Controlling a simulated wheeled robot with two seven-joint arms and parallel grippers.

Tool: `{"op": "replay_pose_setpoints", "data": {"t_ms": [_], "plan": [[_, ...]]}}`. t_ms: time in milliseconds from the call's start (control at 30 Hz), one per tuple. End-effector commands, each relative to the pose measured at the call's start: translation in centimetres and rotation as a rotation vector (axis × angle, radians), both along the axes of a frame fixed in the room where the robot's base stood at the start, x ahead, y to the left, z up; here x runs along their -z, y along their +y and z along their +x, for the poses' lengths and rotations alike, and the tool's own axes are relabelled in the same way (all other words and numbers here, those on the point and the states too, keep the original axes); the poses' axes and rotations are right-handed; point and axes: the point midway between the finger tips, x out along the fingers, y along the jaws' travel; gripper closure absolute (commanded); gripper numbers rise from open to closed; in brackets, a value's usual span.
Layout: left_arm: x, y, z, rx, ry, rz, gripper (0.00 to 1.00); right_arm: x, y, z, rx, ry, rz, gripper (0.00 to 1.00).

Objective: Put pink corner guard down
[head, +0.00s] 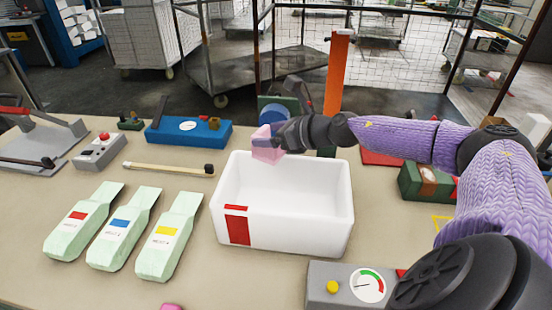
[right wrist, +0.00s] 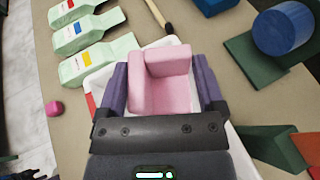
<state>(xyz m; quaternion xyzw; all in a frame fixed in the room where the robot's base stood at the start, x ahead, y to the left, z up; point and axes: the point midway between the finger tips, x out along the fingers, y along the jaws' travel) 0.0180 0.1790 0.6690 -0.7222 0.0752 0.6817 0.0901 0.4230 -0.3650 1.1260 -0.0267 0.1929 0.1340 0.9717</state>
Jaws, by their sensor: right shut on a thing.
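The pink corner guard (head: 266,147) is a small pink foam block with an inner corner. My right gripper (head: 279,139) is shut on it and holds it above the far left part of a white bin (head: 283,240) with a red stripe. In the right wrist view the pink corner guard (right wrist: 166,90) sits between the two purple fingers of my right gripper (right wrist: 165,88), with the white bin (right wrist: 98,85) partly hidden below. The bin's inside looks empty in the head view. My left gripper is not in view.
Several pale green bottle-shaped pieces (head: 125,230) lie left of the bin. A wooden stick (head: 168,169), a blue scale-like box (head: 188,131) and a grey button box (head: 100,151) lie behind them. A grey gauge box (head: 345,285) stands at the front right. A pink object (head: 171,307) lies at the front edge.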

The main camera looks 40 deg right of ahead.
Motion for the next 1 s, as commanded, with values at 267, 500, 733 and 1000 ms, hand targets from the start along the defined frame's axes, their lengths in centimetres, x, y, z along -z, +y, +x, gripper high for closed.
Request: {"op": "replay_pose_setpoints", "data": {"t_ms": [267,500,733,1000], "plan": [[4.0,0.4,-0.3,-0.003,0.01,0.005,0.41,9.3,0.1,0.0,-0.002,0.004,0.003,0.69],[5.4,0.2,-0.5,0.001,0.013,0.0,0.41,13.4,0.1,0.0,-0.001,0.003,0.004,0.69],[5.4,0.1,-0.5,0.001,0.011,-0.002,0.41,13.7,0.1,0.0,-0.003,0.001,0.0,0.69],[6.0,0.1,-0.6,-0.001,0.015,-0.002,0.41,14.4,0.1,0.0,-0.004,0.001,0.0,0.69]]}}
